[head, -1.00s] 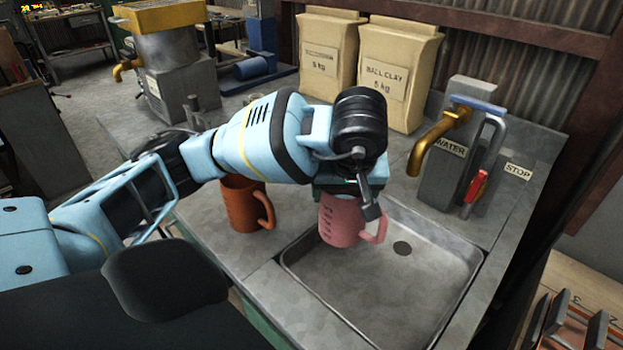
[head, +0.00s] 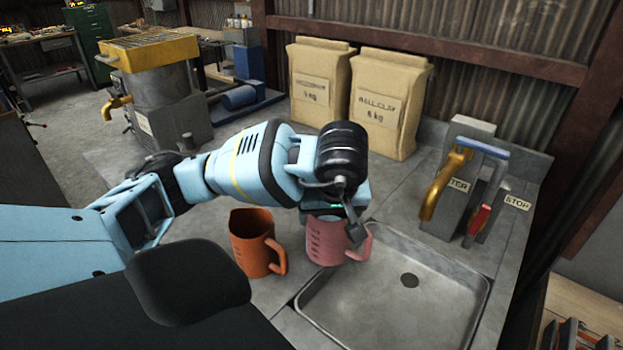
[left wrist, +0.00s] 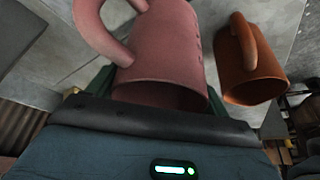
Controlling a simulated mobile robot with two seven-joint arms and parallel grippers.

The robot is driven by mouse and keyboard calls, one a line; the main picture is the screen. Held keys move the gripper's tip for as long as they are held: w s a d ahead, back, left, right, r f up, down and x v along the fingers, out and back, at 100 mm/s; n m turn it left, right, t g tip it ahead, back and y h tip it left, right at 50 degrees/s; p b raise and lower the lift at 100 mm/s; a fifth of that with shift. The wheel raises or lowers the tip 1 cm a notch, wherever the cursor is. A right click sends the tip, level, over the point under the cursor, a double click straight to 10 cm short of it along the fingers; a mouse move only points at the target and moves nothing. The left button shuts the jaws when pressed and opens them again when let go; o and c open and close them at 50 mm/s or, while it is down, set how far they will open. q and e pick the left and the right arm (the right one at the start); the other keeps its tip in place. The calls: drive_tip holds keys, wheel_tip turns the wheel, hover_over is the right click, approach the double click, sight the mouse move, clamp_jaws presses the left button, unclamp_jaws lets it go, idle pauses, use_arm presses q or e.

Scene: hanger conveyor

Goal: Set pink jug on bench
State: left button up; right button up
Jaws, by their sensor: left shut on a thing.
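The pink jug (head: 325,243) is upright at the left edge of the sink, with its handle to the right. In the left wrist view the pink jug (left wrist: 165,55) fills the middle, its rim close to the palm. My left gripper (head: 335,215) is shut on the jug from above, and the arm hides part of its top. The grey bench (head: 215,285) lies to the left of the sink. I cannot tell whether the jug's base touches the bench. My right gripper is not in view.
An orange jug (head: 256,245) stands on the bench just left of the pink jug; it also shows in the left wrist view (left wrist: 248,65). The empty sink (head: 440,305) is to the right. A brass tap (head: 446,182) and clay bags (head: 388,105) stand behind.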

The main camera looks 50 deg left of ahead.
use_arm(q)
drive_tip(key=w+a+f+p, duration=0.1)
drive_tip(key=w+a+f, duration=0.4)
drive_tip(key=w+a, duration=0.4)
drive_tip(key=a, duration=0.4)
drive_tip(key=shift+w, duration=0.15)
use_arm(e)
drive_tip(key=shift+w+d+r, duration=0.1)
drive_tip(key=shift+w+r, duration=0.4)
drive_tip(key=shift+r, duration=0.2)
use_arm(q)
drive_tip(key=shift+f, duration=0.15)
drive_tip(key=o, duration=1.3)
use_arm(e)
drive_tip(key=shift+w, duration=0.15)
